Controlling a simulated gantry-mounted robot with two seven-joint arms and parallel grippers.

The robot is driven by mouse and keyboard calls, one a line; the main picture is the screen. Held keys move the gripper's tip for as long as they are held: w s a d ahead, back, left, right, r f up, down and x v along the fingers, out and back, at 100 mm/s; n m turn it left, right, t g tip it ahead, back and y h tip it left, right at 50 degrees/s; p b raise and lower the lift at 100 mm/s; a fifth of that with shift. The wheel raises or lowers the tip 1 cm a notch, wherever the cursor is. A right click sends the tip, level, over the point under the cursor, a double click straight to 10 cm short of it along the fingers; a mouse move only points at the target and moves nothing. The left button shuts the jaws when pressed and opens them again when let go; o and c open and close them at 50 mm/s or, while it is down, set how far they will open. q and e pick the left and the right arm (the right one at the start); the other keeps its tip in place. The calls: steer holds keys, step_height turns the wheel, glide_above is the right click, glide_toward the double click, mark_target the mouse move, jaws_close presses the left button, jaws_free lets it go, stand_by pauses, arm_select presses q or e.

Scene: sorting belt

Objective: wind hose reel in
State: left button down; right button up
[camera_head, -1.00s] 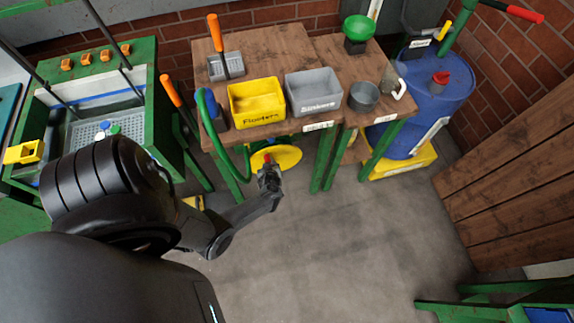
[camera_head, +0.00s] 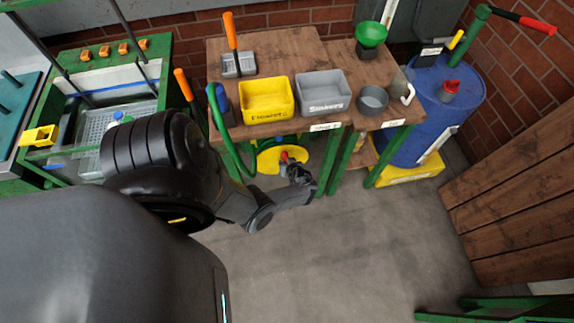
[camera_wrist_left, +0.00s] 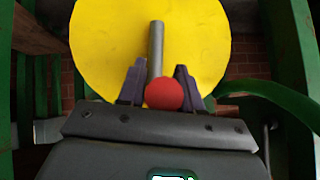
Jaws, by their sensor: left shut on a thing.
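The hose reel (camera_head: 268,163) is a yellow disc under the wooden bench, beside the green bench legs. It fills the top of the left wrist view (camera_wrist_left: 100,40), with a grey crank bar (camera_wrist_left: 155,48) across its face. The crank ends in a red knob (camera_wrist_left: 164,93), also seen in the head view (camera_head: 284,156). My left gripper (camera_wrist_left: 160,85) is shut on the red knob, its two dark fingers on either side of it. The green hose (camera_head: 222,125) hangs over the bench's left edge and curves down to the reel. My right gripper is not in view.
The wooden bench (camera_head: 300,60) above carries a yellow bin (camera_head: 266,115), a grey bin (camera_head: 345,108) and a grey cup (camera_head: 373,100). A blue barrel (camera_head: 425,135) stands right. A green washing station (camera_head: 165,50) stands left. The floor (camera_head: 340,250) in front is clear.

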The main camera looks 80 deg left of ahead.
arm_select(q)
steer(key=shift+w, duration=0.1)
steer(key=c, duration=1.1)
jaws_free()
steer(key=shift+o, duration=1.3)
steer(key=shift+r, duration=0.1)
steer(key=shift+d+r, duration=0.2)
steer(key=p+v, duration=0.4)
steer(key=v, duration=0.6)
steer(key=shift+p, duration=0.35)
